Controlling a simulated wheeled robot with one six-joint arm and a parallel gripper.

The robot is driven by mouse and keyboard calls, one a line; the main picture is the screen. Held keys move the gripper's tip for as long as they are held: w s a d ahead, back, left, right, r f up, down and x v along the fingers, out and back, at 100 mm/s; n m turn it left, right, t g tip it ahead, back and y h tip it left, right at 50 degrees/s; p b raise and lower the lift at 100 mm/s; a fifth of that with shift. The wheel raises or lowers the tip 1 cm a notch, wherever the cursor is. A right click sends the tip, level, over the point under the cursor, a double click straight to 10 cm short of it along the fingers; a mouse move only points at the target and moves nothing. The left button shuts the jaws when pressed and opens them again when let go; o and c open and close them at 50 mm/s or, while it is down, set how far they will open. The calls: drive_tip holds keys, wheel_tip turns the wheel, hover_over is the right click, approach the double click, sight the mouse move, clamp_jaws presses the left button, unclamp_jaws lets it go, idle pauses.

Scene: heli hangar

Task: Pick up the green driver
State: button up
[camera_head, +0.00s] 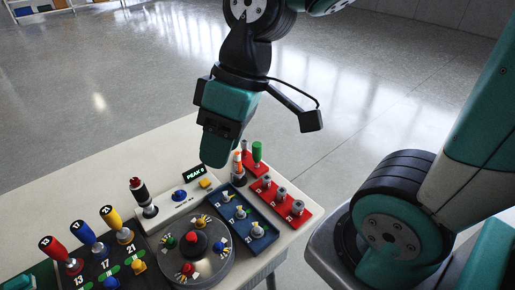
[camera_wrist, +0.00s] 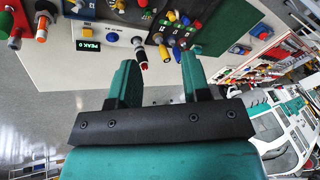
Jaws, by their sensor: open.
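A green-handled driver (camera_head: 257,152) stands upright at the back end of the red block on the right of the table. In the wrist view its green handle (camera_wrist: 45,8) shows at the top left edge, partly cut off. My gripper (camera_head: 215,160) hangs above the back of the table, left of the green driver and apart from it. In the wrist view my gripper (camera_wrist: 160,62) has its two teal fingers spread with nothing held between them. A red, white and black tool (camera_wrist: 141,52) shows beyond the left finger, on the table side.
An orange and white tool (camera_head: 238,165) stands close left of the green driver. The red block (camera_head: 268,184) carries several metal sockets. A blue tray (camera_head: 250,226), a round turntable (camera_head: 215,262) and red, blue and yellow handles (camera_head: 88,235) crowd the front. Floor beyond the table is clear.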

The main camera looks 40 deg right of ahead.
drive_tip(key=w+d+f+t+b, duration=0.15)
drive_tip(key=w+d+f, duration=0.25)
drive_tip(key=w+d, duration=0.5)
drive_tip(key=n+b, duration=0.2)
drive_tip(key=b, duration=0.2)
approach(254, 152)
drive_tip(key=shift+t+h, duration=0.45)
drive_tip(key=shift+h, duration=0.05)
drive_tip(key=x, duration=0.5)
drive_tip(key=shift+a, duration=0.1)
drive_tip(key=x, duration=0.5)
drive_tip(key=shift+f, duration=0.4)
drive_tip(key=c, duration=0.7)
